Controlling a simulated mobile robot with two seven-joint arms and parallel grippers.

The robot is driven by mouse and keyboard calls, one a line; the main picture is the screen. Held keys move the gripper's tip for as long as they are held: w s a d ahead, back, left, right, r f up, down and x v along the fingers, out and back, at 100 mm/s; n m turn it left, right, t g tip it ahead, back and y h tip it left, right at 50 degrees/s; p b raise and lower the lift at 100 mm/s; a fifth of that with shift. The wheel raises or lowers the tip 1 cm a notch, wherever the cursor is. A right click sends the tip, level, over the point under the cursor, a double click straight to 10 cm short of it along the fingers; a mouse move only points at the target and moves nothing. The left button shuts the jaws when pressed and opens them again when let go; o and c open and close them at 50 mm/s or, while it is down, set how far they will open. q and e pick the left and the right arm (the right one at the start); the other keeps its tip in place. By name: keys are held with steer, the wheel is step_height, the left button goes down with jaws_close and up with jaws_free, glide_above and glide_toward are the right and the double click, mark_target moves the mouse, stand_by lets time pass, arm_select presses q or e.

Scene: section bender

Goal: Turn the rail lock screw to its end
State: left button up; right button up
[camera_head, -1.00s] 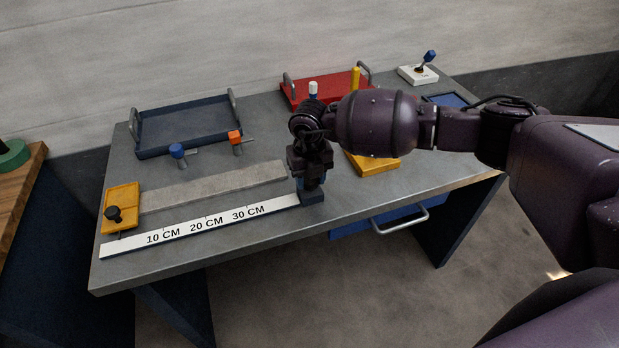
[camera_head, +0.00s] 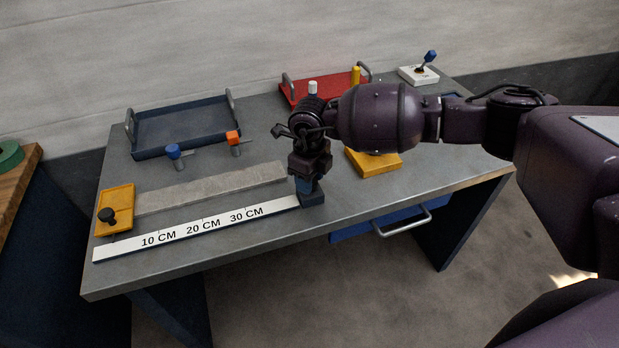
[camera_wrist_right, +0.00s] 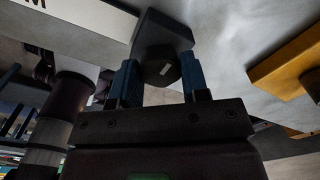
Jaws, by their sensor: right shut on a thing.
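The rail lock screw is a black round knob with a small white mark, seen in the right wrist view (camera_wrist_right: 160,67) on a dark block (camera_wrist_right: 163,32) at the right end of the white ruler rail (camera_head: 200,228). My right gripper (camera_head: 311,190) points down over this block in the head view. In the right wrist view its two blue fingers stand on either side of the knob, shut on it. The head view hides the knob behind the gripper. My left gripper does not show in the head view.
A grey bar (camera_head: 215,187) lies behind the rail, with a yellow block and black knob (camera_head: 115,210) at its left. A yellow block (camera_head: 378,163) stands right of the gripper. A blue tray (camera_head: 183,127) and a red tray (camera_head: 318,91) are farther back.

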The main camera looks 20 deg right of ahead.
steer(key=shift+r, duration=0.1)
stand_by(0.4)
steer(key=o, duration=0.9)
step_height(320, 180, up, 11)
steer(key=shift+f, duration=0.15)
